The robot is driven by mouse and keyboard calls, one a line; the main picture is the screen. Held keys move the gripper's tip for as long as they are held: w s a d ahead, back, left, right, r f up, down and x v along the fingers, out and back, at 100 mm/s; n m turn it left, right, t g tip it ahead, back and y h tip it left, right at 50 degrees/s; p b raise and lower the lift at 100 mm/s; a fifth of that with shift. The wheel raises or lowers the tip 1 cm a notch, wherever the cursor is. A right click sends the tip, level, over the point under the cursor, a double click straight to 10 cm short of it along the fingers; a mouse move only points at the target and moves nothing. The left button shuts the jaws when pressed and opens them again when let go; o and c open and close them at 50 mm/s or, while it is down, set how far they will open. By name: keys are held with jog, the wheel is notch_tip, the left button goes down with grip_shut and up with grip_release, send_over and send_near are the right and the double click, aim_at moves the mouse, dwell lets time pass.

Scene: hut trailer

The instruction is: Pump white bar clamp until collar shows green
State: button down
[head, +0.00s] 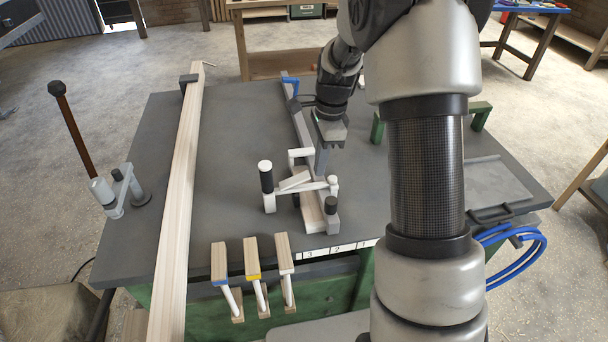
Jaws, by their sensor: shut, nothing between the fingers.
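The white bar clamp (298,182) lies near the middle of the grey bench, on a long bar running away to a blue end piece (289,82).
A long pale timber (180,185) crosses the bench at left, beside a grey clamp with a brown handle (73,130). Green brackets (480,115) and a shallow tray (500,182) are at right.

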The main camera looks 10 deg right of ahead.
notch_tip(320, 180, up, 16)
jog(key=d+p, duration=0.1)
jog(key=p, duration=0.1)
jog(key=shift+d, duration=0.3)
jog(key=shift+a+r+p, duration=0.1)
jog(key=shift+p, duration=0.4)
jog(key=a+f+p, duration=0.4)
jog(key=f+p, duration=0.4)
jog(key=p, duration=0.5)
jog(key=shift+f, duration=0.4)
jog(key=shift+a+f, duration=0.1)
